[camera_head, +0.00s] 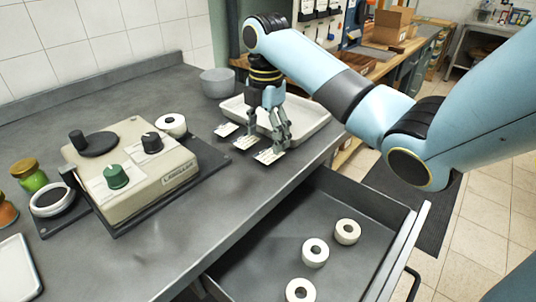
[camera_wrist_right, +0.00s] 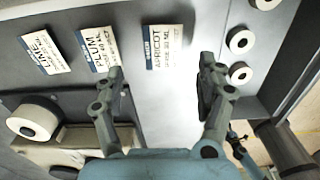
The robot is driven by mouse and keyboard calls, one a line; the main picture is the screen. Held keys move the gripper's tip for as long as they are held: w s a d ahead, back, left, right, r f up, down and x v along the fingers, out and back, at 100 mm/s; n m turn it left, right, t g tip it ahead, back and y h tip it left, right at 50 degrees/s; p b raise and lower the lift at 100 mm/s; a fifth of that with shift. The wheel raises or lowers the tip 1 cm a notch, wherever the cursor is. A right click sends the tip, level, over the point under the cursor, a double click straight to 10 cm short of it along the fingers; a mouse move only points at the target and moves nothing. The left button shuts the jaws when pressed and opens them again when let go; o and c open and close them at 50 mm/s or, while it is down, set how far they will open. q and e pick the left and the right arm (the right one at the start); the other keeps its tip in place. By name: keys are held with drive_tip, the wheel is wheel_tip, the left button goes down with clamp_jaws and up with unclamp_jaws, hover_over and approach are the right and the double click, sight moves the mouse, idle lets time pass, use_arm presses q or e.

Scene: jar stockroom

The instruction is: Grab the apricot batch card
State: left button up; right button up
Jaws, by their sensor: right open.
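The apricot batch card (camera_head: 268,156) lies flat on the grey counter near its front edge, last in a row of three cards. In the right wrist view the card (camera_wrist_right: 165,48) reads APRICOT beside a blue strip. My right gripper (camera_head: 268,138) is open, pointing down over the card. In the right wrist view its fingers (camera_wrist_right: 160,80) are spread to either side of the card's near end, with nothing between them. The plum card (camera_wrist_right: 97,48) lies beside the left finger, and the lime card (camera_wrist_right: 44,51) is farther left. My left gripper is not in view.
A pale tray (camera_head: 314,109) lies just behind my right gripper, with a grey bowl (camera_head: 217,83) near it. A labelling machine (camera_head: 130,175) stands on the left. Below the counter's front edge, an open drawer (camera_head: 255,245) holds three white rolls.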

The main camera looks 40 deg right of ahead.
sight(268, 155)
drive_tip(key=f, duration=0.4)
drive_tip(key=shift+s+d, duration=0.1)
drive_tip(key=shift+s, duration=0.1)
drive_tip(key=shift+f, duration=0.5)
use_arm(q)
drive_tip(key=shift+w+a+r, duration=0.1)
drive_tip(key=shift+w+a, duration=0.25)
drive_tip(key=shift+w, duration=0.45)
use_arm(e)
drive_tip(key=c, duration=1.2)
use_arm(q)
drive_tip(key=shift+s, duration=0.2)
use_arm(e)
drive_tip(key=shift+c, duration=0.2)
drive_tip(key=shift+r, duration=0.1)
